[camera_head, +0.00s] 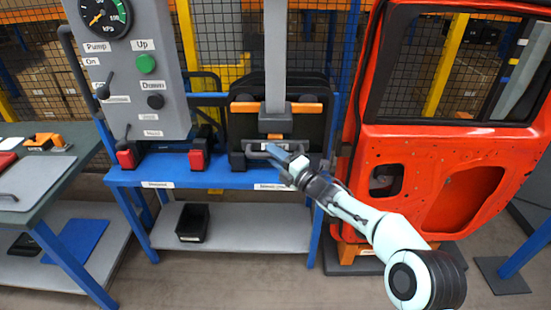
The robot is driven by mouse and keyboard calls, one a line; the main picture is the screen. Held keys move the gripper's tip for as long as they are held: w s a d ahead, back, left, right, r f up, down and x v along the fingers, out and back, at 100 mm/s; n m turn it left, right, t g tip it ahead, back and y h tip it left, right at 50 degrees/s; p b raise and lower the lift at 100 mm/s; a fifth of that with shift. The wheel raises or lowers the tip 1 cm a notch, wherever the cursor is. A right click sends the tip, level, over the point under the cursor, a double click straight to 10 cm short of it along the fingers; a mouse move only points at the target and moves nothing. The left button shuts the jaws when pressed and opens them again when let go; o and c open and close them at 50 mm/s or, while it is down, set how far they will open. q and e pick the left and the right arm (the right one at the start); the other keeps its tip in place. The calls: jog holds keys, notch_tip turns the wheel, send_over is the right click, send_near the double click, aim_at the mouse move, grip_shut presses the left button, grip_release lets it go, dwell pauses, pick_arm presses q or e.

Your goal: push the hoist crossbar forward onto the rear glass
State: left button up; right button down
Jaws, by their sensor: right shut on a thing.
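The hoist crossbar (306,108) is an orange bar on a dark central block, under a grey vertical mast (276,50). A grey handle (256,154) sits below it. The dark rear glass (240,127) stands upright in the blue rack behind the crossbar. Whether the crossbar touches the glass I cannot tell. My right gripper (278,152) reaches in from the lower right and is shut at the handle; its fingers hide part of it. My left gripper is out of view.
A grey control panel (170,60) with a gauge and buttons stands left of the hoist. The blue rack (220,180) has a lower shelf with a black bin (193,222). An orange door (440,150) stands close on the right. A workbench (65,170) is at the left.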

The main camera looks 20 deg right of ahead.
jog(key=shift+d+r, duration=0.2)
jog(key=shift+d, duration=0.05)
jog(key=c, duration=1.1)
grip_release()
jog(key=shift+c, duration=0.2)
jog(key=shift+o, duration=0.5)
jog(key=shift+w+f, duration=0.15)
jog(key=shift+w, duration=0.05)
jog(key=shift+s, duration=0.1)
jog(key=shift+s+d, duration=0.1)
jog(key=shift+s, duration=0.1)
jog(key=b+v, duration=0.3)
jog(key=v, duration=1)
